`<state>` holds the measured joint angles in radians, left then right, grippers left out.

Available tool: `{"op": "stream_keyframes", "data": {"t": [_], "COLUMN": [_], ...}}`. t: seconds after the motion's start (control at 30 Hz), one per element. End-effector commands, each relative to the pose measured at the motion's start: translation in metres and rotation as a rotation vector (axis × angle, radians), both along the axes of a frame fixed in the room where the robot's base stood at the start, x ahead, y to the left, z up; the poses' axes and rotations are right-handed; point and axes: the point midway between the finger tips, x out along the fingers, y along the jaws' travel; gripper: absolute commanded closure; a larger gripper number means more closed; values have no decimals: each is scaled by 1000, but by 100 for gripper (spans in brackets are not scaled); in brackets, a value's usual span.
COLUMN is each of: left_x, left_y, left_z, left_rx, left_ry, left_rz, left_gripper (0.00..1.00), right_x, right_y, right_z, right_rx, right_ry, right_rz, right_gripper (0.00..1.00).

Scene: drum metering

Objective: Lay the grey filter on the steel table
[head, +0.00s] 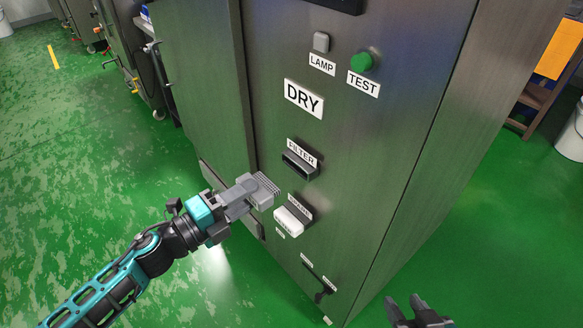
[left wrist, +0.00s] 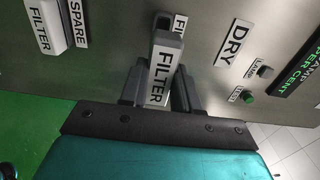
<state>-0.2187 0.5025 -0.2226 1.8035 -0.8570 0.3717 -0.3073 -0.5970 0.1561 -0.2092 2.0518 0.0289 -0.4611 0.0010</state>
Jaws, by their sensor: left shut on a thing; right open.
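The grey filter (head: 265,188) is held between the fingers of my left gripper (head: 247,196), out in front of the steel cabinet. Its FILTER label faces the left wrist camera, where the grey filter (left wrist: 165,62) stands between the two dark fingers. The slot under the FILTER label (head: 299,166) is dark and looks empty, up and to the right of my left gripper. My right gripper (head: 418,312) is open and empty at the bottom edge of the head view. I cannot make out the steel table in either view.
A white filter (head: 289,221) sits in the SPARE slot below, close to my left gripper. The cabinet (head: 400,120) carries a DRY sign and a green TEST button (head: 362,62). Green floor (head: 70,170) lies open to the left.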

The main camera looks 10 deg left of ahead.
Motion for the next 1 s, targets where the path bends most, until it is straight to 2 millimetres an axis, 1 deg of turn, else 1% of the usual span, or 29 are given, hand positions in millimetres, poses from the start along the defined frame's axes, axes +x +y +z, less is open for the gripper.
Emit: {"op": "stream_keyframes", "data": {"t": [0.53, 1.0], "left_x": [-26, -28], "left_y": [19, 22], "left_z": [0, 0], "left_rx": [0, 0], "left_ry": [0, -1], "left_rz": [-2, -1], "left_gripper": [100, 100], "right_x": [1, 1], "right_y": [2, 2], "right_z": [2, 2], "right_rx": [9, 9], "right_ry": [-2, -4], "right_rz": [-6, -6], "right_gripper": [57, 57]}}
